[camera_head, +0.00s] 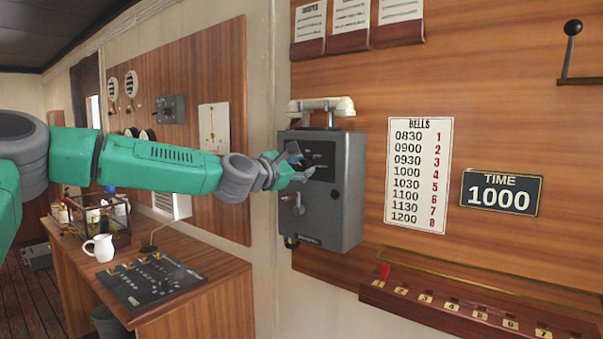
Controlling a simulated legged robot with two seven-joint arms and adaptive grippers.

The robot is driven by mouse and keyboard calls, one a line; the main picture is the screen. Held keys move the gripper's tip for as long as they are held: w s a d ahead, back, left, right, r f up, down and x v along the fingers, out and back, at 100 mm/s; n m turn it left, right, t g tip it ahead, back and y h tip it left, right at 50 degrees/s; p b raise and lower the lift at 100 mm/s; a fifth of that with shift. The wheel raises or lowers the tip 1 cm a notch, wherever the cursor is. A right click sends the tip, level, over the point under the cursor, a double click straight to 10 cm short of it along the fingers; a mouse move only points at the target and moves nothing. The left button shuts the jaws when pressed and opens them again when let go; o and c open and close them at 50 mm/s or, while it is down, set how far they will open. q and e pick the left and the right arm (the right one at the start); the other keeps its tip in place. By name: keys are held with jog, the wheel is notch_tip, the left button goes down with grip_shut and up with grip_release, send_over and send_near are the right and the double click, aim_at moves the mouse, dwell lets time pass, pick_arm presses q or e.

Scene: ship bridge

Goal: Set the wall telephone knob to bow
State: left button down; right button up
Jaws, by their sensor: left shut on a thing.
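The wall telephone (343,205) is a grey box on the wooden wall panel, with a pale handset (322,106) resting on top. Its dark upper face plate carries small white labels that are too small to read. My left gripper (300,168) reaches in from the left and is shut at this plate, on the telephone knob. The knob itself is hidden behind the fingers, so its setting cannot be told. A crank (298,204) sits lower on the box's front, below the gripper. My right gripper is not in view.
A wooden desk (205,310) with a dark control panel (150,282), a white jug (101,248) and a bottle rack stands below my left arm. A bells sign (418,175) and a time sign (501,192) hang right of the telephone. A ledge with a red peg (384,271) lies lower right.

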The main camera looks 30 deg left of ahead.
pick_arm(q)
jog(key=m+b, duration=0.1)
jog(key=m, duration=0.4)
jog(key=shift+a+f+m+b, duration=0.1)
jog(key=shift+f+m+b, duration=0.1)
jog(key=shift+m+b, duration=0.7)
jog(key=shift+m, duration=1.7)
